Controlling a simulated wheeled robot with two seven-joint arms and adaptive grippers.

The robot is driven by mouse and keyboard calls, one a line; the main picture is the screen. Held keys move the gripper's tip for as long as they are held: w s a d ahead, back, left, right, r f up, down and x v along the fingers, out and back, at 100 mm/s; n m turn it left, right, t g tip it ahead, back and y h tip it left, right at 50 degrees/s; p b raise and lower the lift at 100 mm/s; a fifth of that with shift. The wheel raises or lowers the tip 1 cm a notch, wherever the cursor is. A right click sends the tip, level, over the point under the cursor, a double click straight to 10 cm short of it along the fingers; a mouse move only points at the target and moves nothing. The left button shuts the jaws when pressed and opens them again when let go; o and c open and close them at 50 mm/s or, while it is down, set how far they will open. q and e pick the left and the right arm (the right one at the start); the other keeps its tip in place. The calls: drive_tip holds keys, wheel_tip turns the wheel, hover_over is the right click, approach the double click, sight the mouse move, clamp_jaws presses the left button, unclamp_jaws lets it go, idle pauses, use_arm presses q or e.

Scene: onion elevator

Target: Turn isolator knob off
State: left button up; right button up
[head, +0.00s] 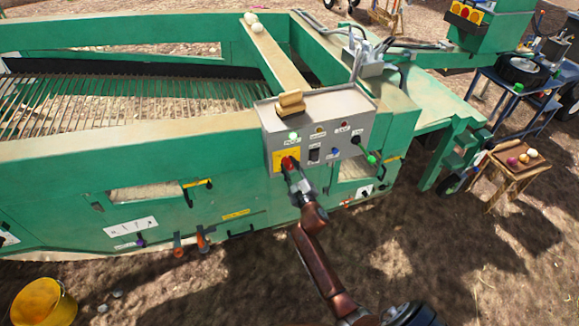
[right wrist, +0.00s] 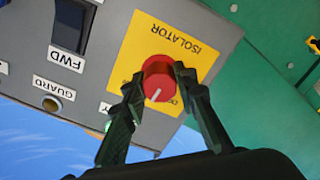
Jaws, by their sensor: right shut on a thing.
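The isolator knob (head: 288,162) is a round red knob on a yellow plate (right wrist: 193,50) marked ISOLATOR, low on the left of the grey control box (head: 350,97). In the right wrist view the red knob (right wrist: 158,75) shows a white pointer line aimed toward the picture's bottom, slightly left. My right gripper (head: 292,168) reaches up to the knob from below. In the right wrist view its dark fingers (right wrist: 158,80) sit on both sides of the knob and are shut on it. My left gripper is not in view.
The box also carries a lit green lamp (head: 294,136), a black FWD switch (head: 314,154) and a green-tipped lever (head: 371,158). A tan object (head: 290,102) lies on top. The green elevator frame (head: 130,200) surrounds the box. A yellow bucket (head: 42,301) stands at lower left.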

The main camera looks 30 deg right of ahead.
drive_tip(key=n, duration=0.5)
drive_tip(key=shift+f+n, duration=0.15)
drive_tip(key=shift+n, duration=0.15)
drive_tip(key=shift+n+b, duration=0.35)
drive_tip(key=shift+n, duration=1.75)
drive_tip(key=o, duration=1.2)
drive_tip(key=shift+c, duration=0.2)
drive_tip(key=v, duration=1.2)
drive_tip(key=shift+a, duration=0.1)
